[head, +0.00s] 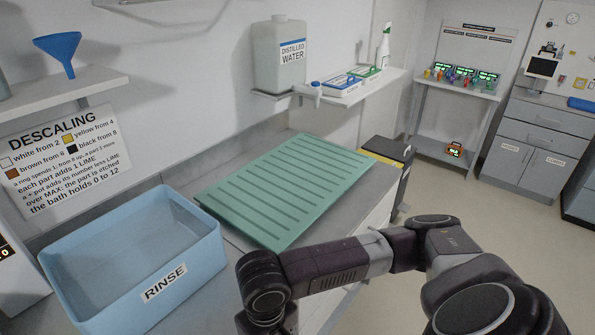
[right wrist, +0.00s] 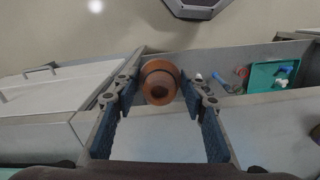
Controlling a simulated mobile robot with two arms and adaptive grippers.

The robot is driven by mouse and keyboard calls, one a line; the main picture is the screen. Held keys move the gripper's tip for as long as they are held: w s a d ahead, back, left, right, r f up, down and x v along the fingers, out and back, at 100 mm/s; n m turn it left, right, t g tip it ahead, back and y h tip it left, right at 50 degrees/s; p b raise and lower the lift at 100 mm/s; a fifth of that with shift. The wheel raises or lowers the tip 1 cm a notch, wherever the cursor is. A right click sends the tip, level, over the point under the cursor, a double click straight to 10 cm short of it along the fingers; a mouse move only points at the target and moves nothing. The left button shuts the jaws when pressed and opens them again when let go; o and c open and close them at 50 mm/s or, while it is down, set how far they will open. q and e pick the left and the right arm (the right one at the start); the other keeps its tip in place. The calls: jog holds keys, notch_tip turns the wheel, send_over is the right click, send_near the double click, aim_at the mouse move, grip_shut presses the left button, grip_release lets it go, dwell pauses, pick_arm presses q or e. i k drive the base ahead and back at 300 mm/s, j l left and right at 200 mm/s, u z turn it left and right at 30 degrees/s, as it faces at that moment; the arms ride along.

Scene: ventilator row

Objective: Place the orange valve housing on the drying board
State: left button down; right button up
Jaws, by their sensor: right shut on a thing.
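The orange valve housing (right wrist: 160,82) is a brown-orange round piece with a dark opening in its middle. It sits between the fingertips of my right gripper (right wrist: 160,90) in the right wrist view, and the gripper is shut on it. The drying board (head: 290,185), a green ribbed board, lies bare on the grey counter in the head view. My right arm crosses in front of the board's near edge, with its wrist low in the picture; its gripper is hidden there. My left gripper is in neither view.
A blue rinse tub (head: 135,262) stands left of the board. A shelf (head: 385,85) and a distilled water jug (head: 280,55) are above the board's far side. A teal tray (right wrist: 272,75) with small items shows at right in the right wrist view.

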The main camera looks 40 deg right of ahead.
aim_at(299, 178)
jog(key=l+u, duration=0.2)
jog(key=l, duration=2.05)
